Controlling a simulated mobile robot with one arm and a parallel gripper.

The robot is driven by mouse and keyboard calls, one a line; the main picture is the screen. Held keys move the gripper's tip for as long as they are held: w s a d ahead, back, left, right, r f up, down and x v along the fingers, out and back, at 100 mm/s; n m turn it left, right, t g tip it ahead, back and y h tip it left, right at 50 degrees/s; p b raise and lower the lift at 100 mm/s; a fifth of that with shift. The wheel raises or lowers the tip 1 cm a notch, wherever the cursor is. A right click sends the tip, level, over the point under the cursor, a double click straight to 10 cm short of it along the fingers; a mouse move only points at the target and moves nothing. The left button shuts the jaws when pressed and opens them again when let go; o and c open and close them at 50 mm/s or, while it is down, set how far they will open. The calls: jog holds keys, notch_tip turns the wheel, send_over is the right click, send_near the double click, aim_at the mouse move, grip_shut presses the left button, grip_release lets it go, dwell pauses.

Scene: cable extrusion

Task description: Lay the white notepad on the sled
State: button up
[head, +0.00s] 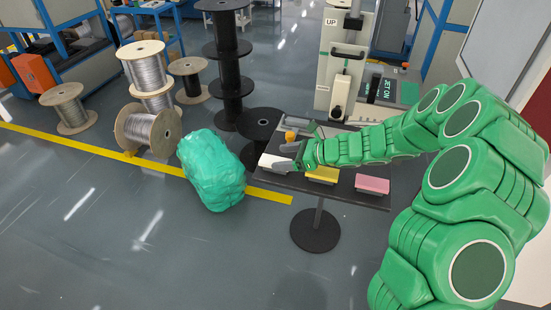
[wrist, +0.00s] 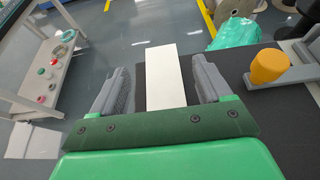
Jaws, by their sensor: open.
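The white notepad (head: 268,160) lies at the left end of the dark table in the head view, partly hidden by my gripper (head: 287,157). In the wrist view the white notepad (wrist: 168,75) runs lengthwise between the two grey fingers of my gripper (wrist: 160,82). The fingers are open, with a dark gap visible at its left side.
A yellow block (head: 322,175) and a pink block (head: 372,185) sit on the same table (head: 345,196), right of my gripper. A green wrapped bundle (head: 212,170) stands on the floor left of the table. Cable spools (head: 148,130) stand farther left.

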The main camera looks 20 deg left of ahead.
jog(key=shift+v, duration=1.55)
jog(key=shift+r, duration=0.1)
